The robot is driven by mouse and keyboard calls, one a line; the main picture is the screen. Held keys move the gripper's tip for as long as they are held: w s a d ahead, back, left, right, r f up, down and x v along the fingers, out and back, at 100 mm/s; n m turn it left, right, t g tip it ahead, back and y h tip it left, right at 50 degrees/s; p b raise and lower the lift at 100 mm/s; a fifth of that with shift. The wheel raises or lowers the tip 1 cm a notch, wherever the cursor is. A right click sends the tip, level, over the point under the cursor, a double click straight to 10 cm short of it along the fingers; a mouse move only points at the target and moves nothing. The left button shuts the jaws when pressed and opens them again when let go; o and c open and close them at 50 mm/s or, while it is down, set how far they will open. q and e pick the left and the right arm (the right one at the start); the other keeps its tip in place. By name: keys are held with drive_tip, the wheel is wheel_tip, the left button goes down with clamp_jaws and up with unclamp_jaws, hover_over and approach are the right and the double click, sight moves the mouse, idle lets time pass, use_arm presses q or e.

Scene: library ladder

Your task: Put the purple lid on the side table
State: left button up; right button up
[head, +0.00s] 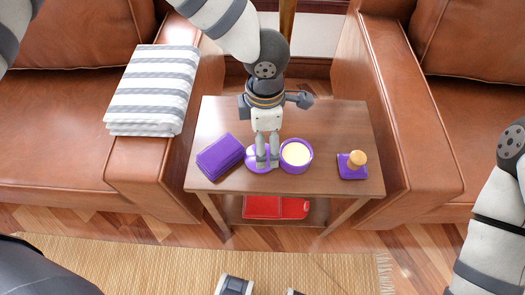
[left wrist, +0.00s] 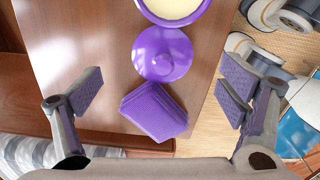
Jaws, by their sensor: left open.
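The round purple lid (head: 251,164) lies on the wooden side table (head: 325,120), between a purple block-like stack and a purple pot of cream-coloured content. In the left wrist view the lid (left wrist: 150,60) shows whole, with a small knob in its middle. My left gripper (head: 267,164) points down at the lid and partly covers it in the head view. Its fingers are wide apart and empty in the left wrist view (left wrist: 163,90), with the lid showing beyond them. I cannot tell the exact height of the fingertips above it.
The purple pot (head: 297,155) stands close beside the lid, the purple stack (head: 220,157) on the other side. A purple item with a wooden knob (head: 354,164) is at the table's right. Leather armchairs flank the table; a striped cloth (head: 152,88) lies on the left armrest.

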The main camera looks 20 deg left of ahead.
sight(249, 158)
use_arm(q)
drive_tip(key=f, duration=0.5)
drive_tip(key=shift+s+f, duration=0.25)
drive_tip(key=shift+f, duration=0.35)
drive_tip(key=c, duration=1.3)
drive_tip(key=shift+w+r, duration=0.1)
